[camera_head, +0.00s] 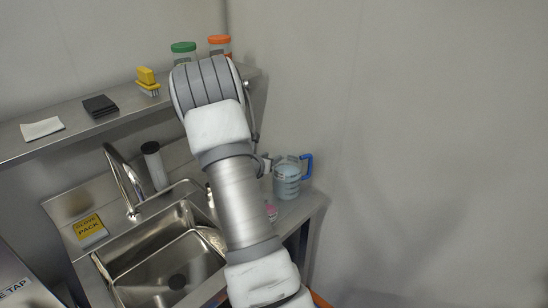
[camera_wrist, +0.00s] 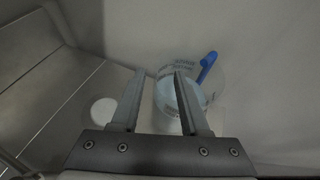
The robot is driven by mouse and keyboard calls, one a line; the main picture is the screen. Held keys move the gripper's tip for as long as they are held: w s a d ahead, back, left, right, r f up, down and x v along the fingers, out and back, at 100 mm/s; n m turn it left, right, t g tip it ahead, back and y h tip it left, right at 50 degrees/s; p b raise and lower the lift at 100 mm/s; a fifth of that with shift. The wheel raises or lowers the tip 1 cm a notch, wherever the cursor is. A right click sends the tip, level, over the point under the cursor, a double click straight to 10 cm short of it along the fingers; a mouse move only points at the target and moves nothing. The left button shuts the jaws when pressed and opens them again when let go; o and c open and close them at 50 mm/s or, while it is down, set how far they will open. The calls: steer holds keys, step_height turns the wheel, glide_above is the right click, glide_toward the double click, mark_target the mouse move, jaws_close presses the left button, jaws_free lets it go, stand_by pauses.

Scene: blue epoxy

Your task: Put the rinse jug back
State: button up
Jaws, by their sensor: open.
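The rinse jug (camera_head: 287,180) is a clear measuring jug with pale blue liquid and a blue handle. It stands upright on the right end of the steel sink counter (camera_head: 313,200), close to the wall. In the wrist view the jug (camera_wrist: 203,103) lies beyond and partly behind my fingers, its blue handle at the upper right. My gripper (camera_wrist: 161,76) is open, with its two fingers apart and nothing seen held between them. Whether the fingers touch the jug cannot be told.
A sink (camera_head: 165,262) with a tap (camera_head: 124,180) lies left of my arm. A white disc (camera_wrist: 104,110) is left of the jug.

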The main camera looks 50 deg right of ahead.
steer(key=s+a+r+m+g+y, duration=0.1)
steer(key=s+a+r+m, duration=0.55)
steer(key=a+r, duration=0.2)
steer(key=s+a+r+m+g+y, duration=0.1)
steer(key=s+a+r+m+g, duration=0.1)
steer(key=s+a+r+m, duration=0.6)
steer(key=s+a+r+m+t+y, duration=0.1)
steer(key=s+a+m+y, duration=0.1)
steer(key=a, duration=0.6)
steer(key=s+a+r+m+t+y, duration=0.1)
steer(key=s+a+m+y, duration=0.2)
steer(key=a, duration=0.6)
steer(key=s+a+m+t+y, duration=0.1)
steer(key=s+a+m+y, duration=0.1)
steer(key=a+y, duration=0.3)
steer(key=s+a, duration=0.1)
steer(key=a, duration=0.3)
steer(key=shift+s+r+m+t, duration=0.2)
steer(key=shift+r+m+t, duration=0.15)
steer(key=shift+r+t, duration=0.05)
